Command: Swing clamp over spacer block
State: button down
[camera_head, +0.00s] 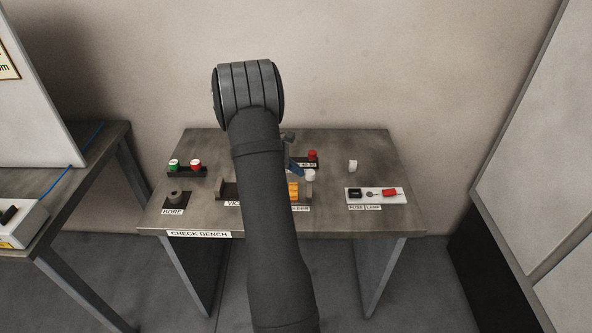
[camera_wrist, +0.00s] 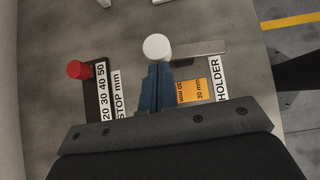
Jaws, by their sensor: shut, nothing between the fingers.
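The orange spacer block (camera_wrist: 188,91), marked 30 mm, lies beside the HOLDER label (camera_wrist: 219,80) in the wrist view. In the head view the block (camera_head: 294,190) is partly hidden behind my arm. A white round knob (camera_wrist: 156,47) stands just beyond my fingertips; it also shows in the head view (camera_head: 311,175). My gripper (camera_wrist: 157,70) has blue fingers, shut and empty, beside the block. In the head view only a bit of my gripper (camera_head: 295,168) shows past the arm.
A stop scale (camera_wrist: 107,92) with a red knob (camera_wrist: 79,69) lies left in the wrist view. On the bench (camera_head: 350,222) are a green-and-red button box (camera_head: 186,172), a bore piece (camera_head: 175,198), a white cup (camera_head: 353,166) and a fuse-and-lamp tray (camera_head: 376,203). The right front is clear.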

aim_at(311, 170)
jog(key=m+g, duration=0.1)
jog(key=w+d+m+g, duration=0.1)
jog(key=m, duration=0.1)
jog(key=m+g, duration=0.1)
jog(key=shift+w+d+m+g+y, duration=0.3)
jog(key=shift+d+m+g, duration=0.1)
jog(key=shift+w+d, duration=0.25)
jog(key=shift+d, duration=1.35)
jog(key=shift+d+m+g+y, duration=0.35)
jog(key=shift+m+g, duration=0.15)
jog(key=shift+m, duration=0.3)
jog(key=shift+s+d, duration=0.2)
jog(key=shift+d, duration=0.05)
